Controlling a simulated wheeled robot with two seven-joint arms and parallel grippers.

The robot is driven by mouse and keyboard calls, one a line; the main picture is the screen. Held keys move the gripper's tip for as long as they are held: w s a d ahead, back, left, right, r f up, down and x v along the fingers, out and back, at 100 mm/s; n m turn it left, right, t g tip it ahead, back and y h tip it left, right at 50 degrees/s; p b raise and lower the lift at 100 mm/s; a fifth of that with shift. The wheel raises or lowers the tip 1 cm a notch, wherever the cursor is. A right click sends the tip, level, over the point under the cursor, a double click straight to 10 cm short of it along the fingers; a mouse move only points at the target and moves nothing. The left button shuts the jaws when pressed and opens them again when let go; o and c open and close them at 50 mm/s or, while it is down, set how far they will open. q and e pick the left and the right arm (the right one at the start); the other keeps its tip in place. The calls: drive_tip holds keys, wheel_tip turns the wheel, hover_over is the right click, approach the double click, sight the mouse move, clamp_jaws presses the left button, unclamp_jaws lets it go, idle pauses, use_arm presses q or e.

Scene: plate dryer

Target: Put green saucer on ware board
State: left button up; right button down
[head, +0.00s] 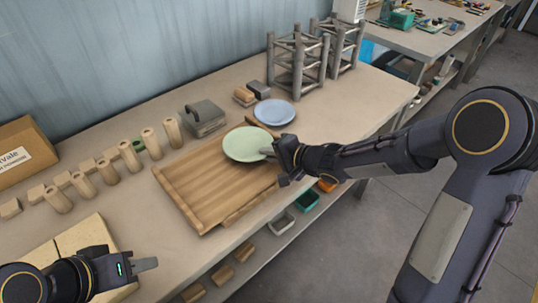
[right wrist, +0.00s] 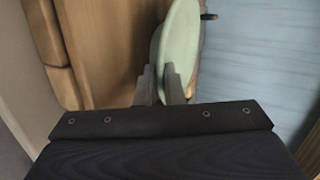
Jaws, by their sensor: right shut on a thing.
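The green saucer (head: 248,144) is over the upper right part of the wooden ware board (head: 195,183) in the head view. My right gripper (head: 270,152) is shut on the saucer's near right rim. In the right wrist view, the saucer (right wrist: 181,48) stands between the two fingers (right wrist: 162,88), with the board (right wrist: 98,45) beside it. I cannot tell whether the saucer touches the board. My left gripper (head: 146,265) is at the lower left, away from the saucer and board; its finger gap is not clear.
A blue plate (head: 274,112) lies behind the saucer, with grey racks (head: 298,65) further back. A grey box-shaped item (head: 204,118) stands behind the board. Several wooden cylinders (head: 108,171) line the left side, near a cardboard box (head: 24,155). Bare table shows right of the blue plate.

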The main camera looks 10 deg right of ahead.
drive_tip(key=c, duration=1.8)
unclamp_jaws()
drive_tip(key=shift+s+d+r, duration=0.1)
drive_tip(key=shift+d+r, duration=0.05)
drive_tip(key=shift+r, duration=0.05)
drive_tip(key=s+d+r+n+h+p, duration=0.1)
drive_tip(key=s+d+r+h+p, duration=0.1)
drive_tip(key=s+d+r+h, duration=0.45)
drive_tip(key=s+d+r+h+p, duration=0.2)
drive_tip(key=s+d+r+p, duration=0.15)
drive_tip(key=s+d, duration=0.7)
drive_tip(key=s+a+n+g+y, duration=0.3)
drive_tip(key=s+n, duration=0.3)
drive_tip(key=s, duration=0.6)
drive_tip(key=shift+s+a+r+b, duration=0.15)
drive_tip(key=shift+s+a+b, duration=0.05)
drive_tip(key=shift+s+b, duration=0.15)
